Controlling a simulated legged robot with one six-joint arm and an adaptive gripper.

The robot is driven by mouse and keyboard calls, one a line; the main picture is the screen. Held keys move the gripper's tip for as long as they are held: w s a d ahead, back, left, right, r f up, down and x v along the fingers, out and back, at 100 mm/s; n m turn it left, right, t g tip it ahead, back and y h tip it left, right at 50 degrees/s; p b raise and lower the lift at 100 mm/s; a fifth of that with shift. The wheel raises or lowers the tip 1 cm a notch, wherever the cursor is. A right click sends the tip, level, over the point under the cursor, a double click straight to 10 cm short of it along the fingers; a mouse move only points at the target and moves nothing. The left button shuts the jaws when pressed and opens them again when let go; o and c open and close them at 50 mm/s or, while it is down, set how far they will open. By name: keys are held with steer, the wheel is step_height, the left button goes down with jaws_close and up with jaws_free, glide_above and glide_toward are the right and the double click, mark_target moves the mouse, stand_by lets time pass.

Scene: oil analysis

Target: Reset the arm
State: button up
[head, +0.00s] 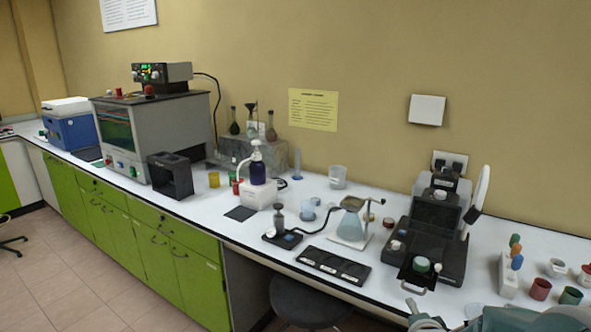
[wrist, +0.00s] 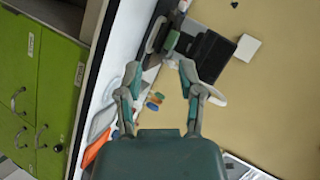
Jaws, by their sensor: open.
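My gripper (wrist: 158,76) shows in the wrist view with its two grey and teal fingers spread apart and nothing between them. Beyond the fingertips are the black instrument (wrist: 207,55) and the wall, seen turned on their side. In the head view, grey-teal parts of my arm (head: 505,319) show at the bottom right edge, in front of the bench. Most of the arm is out of that view.
The white bench (head: 225,218) runs along the wall over green cabinets (head: 130,235). The black instrument (head: 432,235) stands at right, beside coloured cups (head: 540,289). A black tray (head: 333,265), a glass flask (head: 351,227) and a grey oven (head: 150,135) stand further left. A stool (head: 310,300) is below.

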steer(key=s+a+r+n+g+y, duration=0.1)
steer(key=s+a+r+n+g, duration=0.2)
steer(key=s+a+r+n, duration=0.2)
steer(key=s+a+r+n+g+y, duration=0.1)
steer(key=s+a+r+n+g, duration=0.3)
steer(key=s+n, duration=0.7)
steer(key=s+a+r, duration=0.1)
steer(key=s+a, duration=0.1)
steer(key=s, duration=0.4)
steer(key=shift+a+y, duration=0.3)
steer(key=shift+a, duration=0.05)
steer(key=shift+w, duration=0.1)
stand_by(0.9)
